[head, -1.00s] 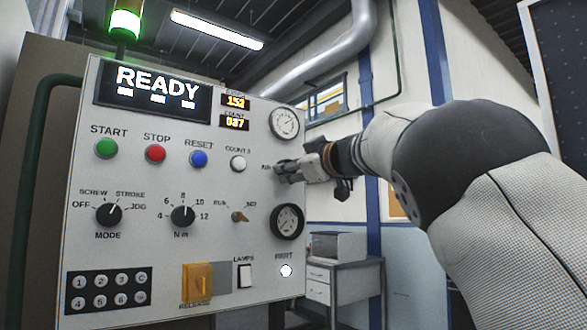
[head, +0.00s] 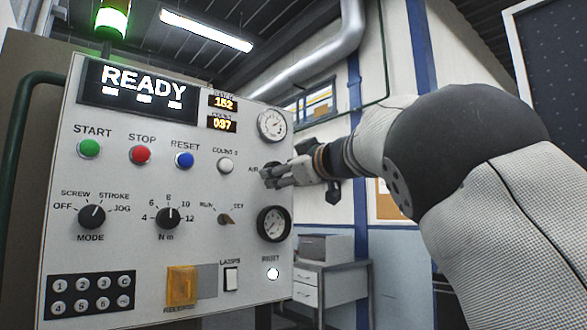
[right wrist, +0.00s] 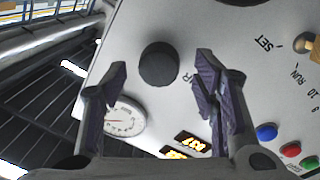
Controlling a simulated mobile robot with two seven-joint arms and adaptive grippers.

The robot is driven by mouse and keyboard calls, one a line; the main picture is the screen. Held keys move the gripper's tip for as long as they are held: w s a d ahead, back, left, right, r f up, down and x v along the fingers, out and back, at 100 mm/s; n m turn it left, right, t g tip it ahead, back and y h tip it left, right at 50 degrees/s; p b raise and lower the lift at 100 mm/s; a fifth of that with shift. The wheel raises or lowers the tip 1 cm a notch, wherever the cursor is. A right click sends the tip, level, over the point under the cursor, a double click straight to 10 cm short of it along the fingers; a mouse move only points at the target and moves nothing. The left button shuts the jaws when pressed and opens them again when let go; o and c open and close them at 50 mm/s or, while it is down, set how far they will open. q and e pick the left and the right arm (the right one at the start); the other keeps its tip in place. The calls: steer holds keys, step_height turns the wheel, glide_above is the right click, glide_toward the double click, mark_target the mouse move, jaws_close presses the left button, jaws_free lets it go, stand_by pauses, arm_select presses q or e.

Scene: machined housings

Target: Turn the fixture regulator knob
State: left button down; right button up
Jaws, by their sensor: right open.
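The round black regulator knob (right wrist: 158,64) stands out from the white panel (right wrist: 205,20) in the right wrist view, beside a label partly hidden by a finger. My right gripper (right wrist: 160,75) is open, with one finger on each side of the knob in that view. The knob appears just ahead of the fingertips, and I see no contact. In the head view my right gripper (head: 277,175) is at the panel's right edge by the AIR label, mostly covering the knob. My left gripper is in neither current view.
A pressure gauge (head: 271,125) sits just above the gripper and a dark-rimmed gauge (head: 273,224) below it. The RUN/SET selector (head: 226,219) and white COUNT button (head: 225,165) are to the left. A drawer cabinet (head: 325,285) stands behind, at the lower right.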

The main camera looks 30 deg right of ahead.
steer(key=s, duration=1)
steer(key=shift+s+f, duration=0.15)
steer(key=shift+s, duration=0.25)
